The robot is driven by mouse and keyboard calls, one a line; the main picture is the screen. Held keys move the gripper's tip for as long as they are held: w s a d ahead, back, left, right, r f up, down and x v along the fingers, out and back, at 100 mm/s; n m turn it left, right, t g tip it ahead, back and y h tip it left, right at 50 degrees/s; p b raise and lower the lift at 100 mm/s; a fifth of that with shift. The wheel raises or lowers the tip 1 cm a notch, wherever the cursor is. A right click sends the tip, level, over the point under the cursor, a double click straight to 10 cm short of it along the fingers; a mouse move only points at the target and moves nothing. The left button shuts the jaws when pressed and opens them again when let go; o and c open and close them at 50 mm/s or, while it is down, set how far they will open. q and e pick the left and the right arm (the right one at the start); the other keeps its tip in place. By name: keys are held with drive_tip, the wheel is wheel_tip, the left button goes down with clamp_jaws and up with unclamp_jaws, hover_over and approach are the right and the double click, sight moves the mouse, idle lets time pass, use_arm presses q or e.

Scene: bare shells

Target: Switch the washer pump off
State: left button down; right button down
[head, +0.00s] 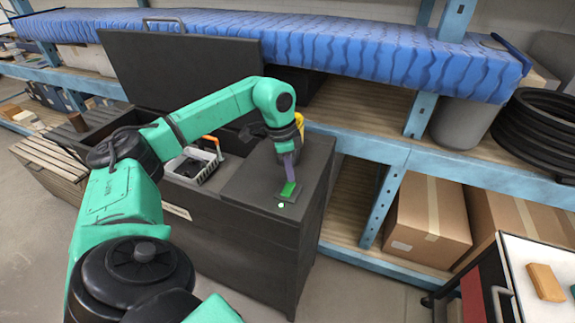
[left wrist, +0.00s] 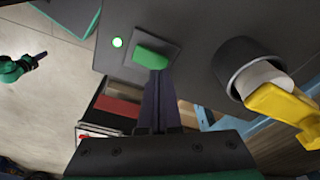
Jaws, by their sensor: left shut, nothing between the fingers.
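The washer pump switch, a green rocker (head: 289,189) on a dark plate, sits on top of the dark cabinet (head: 245,225). It shows at the upper middle of the left wrist view (left wrist: 152,57). A small round lamp (head: 281,204) beside the rocker glows whitish green, also in the left wrist view (left wrist: 117,42). My left gripper (head: 288,176) points down with its fingers shut and empty. Its tips (left wrist: 158,74) are at the rocker's edge; I cannot tell whether they touch it. A green and dark part of my own body shows at the far left of the left wrist view.
A yellow handle (left wrist: 280,110) on a grey cylinder in a black ring stands close beside the switch. The cabinet's raised lid (head: 180,70) and a white basket (head: 193,166) are to the left. Blue shelving (head: 440,160) with cardboard boxes (head: 428,220) stands behind and right.

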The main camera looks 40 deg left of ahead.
sight(289, 184)
use_arm(q)
drive_tip(key=shift+f+b, duration=0.6)
drive_tip(key=shift+f, duration=0.3)
idle(0.7)
wheel_tip(289, 184, up, 7)
drive_tip(key=p, duration=0.6)
drive_tip(key=shift+r+p, duration=0.1)
drive_tip(key=shift+p, duration=0.25)
